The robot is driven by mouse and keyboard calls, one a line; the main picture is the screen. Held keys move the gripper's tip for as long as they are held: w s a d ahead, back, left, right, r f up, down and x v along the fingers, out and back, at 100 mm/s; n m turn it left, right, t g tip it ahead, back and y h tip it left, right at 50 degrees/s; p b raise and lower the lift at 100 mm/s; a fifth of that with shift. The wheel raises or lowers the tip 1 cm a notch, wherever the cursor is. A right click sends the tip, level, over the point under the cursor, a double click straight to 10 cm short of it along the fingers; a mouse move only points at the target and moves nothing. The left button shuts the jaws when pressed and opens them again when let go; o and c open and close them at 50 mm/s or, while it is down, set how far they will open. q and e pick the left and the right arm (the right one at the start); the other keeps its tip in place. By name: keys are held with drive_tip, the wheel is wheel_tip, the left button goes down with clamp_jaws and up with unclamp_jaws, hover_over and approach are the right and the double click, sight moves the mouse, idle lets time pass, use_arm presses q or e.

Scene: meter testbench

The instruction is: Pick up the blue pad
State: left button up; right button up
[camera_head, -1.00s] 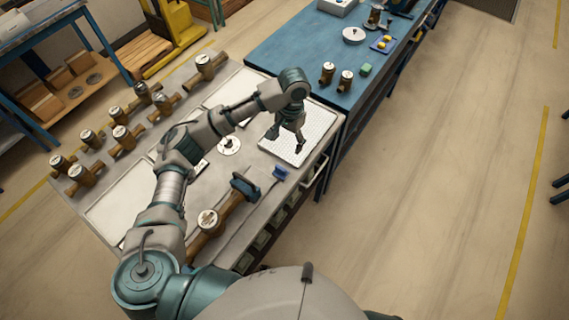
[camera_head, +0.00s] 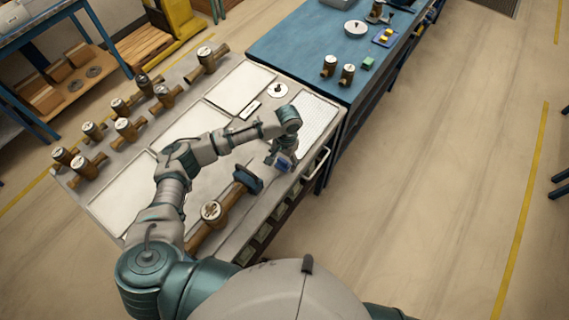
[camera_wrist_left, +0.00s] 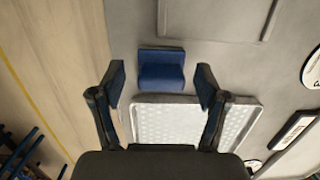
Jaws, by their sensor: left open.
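The blue pad (camera_head: 283,164) lies on the grey bench top near its front edge, partly hidden by my left gripper (camera_head: 281,158) in the head view. In the left wrist view the blue pad (camera_wrist_left: 161,70) is a small dark-blue block with a raised step, in full view. My left gripper (camera_wrist_left: 161,80) is open and empty, with one fingertip to each side of the pad in the picture. The gap between fingertips and pad is hard to judge. My right gripper is not in view.
A white perforated tray (camera_head: 318,112) lies beside the pad; it also shows in the left wrist view (camera_wrist_left: 190,122). A brass meter (camera_head: 211,211) with a blue end piece (camera_head: 247,180) lies to the left. Several brass meters line the back edge. A blue table (camera_head: 290,45) adjoins the bench.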

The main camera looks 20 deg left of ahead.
sight(283, 160)
use_arm(q)
drive_tip(key=shift+a, duration=0.35)
drive_tip(key=shift+c, duration=1.4)
drive_tip(key=c, duration=0.8)
drive_tip(key=shift+s+d, duration=0.1)
drive_tip(key=shift+d, duration=0.25)
drive_tip(key=shift+c, duration=0.7)
wheel_tip(283, 160, up, 10)
drive_tip(key=shift+a+f, duration=0.1)
drive_tip(key=shift+f, duration=0.1)
drive_tip(key=shift+r, duration=0.25)
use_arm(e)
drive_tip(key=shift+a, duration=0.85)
